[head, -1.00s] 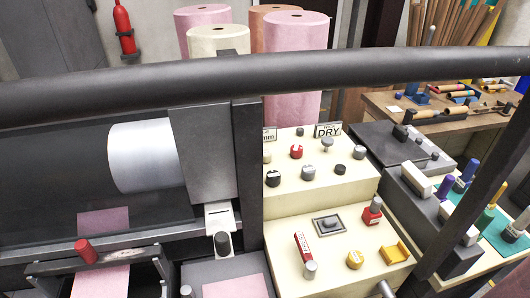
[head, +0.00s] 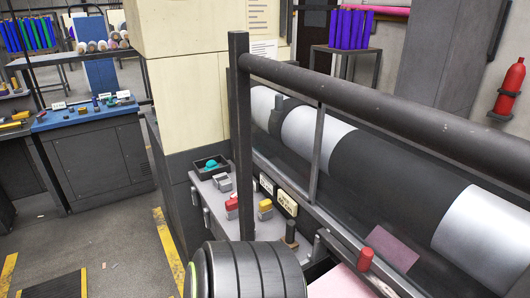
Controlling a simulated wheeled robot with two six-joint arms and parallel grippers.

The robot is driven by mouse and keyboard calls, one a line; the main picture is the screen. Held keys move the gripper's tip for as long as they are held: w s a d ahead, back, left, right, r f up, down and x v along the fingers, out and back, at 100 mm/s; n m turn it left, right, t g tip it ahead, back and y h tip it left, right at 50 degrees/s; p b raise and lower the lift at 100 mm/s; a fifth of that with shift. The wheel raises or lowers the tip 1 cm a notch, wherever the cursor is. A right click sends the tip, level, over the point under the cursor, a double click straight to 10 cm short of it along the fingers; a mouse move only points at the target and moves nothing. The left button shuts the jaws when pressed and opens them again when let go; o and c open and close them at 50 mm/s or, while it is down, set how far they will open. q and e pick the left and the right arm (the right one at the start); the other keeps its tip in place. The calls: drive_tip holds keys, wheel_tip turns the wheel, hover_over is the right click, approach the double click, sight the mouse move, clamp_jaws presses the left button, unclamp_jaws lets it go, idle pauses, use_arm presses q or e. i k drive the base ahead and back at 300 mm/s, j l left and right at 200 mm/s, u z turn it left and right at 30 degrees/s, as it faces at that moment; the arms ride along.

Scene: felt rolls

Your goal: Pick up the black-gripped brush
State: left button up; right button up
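I cannot make out a black-gripped brush in the head view. Neither of my grippers shows in it. Small items lie on a blue-topped bench (head: 85,116) at the far left, too small to tell apart. A narrow grey ledge (head: 207,190) beside the machine holds a red piece (head: 232,206), a yellow piece (head: 265,208) and a dark tray (head: 211,168) with a teal thing in it.
A large machine with grey and dark rollers (head: 317,137) fills the right, behind a thick dark rail (head: 370,100). A dark post (head: 241,140) stands mid-view. Grey floor (head: 115,245) with yellow stripes is open at left. A red extinguisher (head: 511,85) hangs at right.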

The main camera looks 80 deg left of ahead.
sight(289, 240)
drive_tip(key=u, duration=2.3)
drive_tip(key=i+j+z, duration=0.15)
drive_tip(key=j, duration=0.2)
drive_tip(key=i+j+z, duration=0.15)
drive_tip(key=j, duration=0.2)
drive_tip(key=i+j+z, duration=0.15)
drive_tip(key=j, duration=0.2)
drive_tip(key=i+j+z, duration=0.15)
drive_tip(key=j, duration=0.25)
drive_tip(key=k+l, duration=0.05)
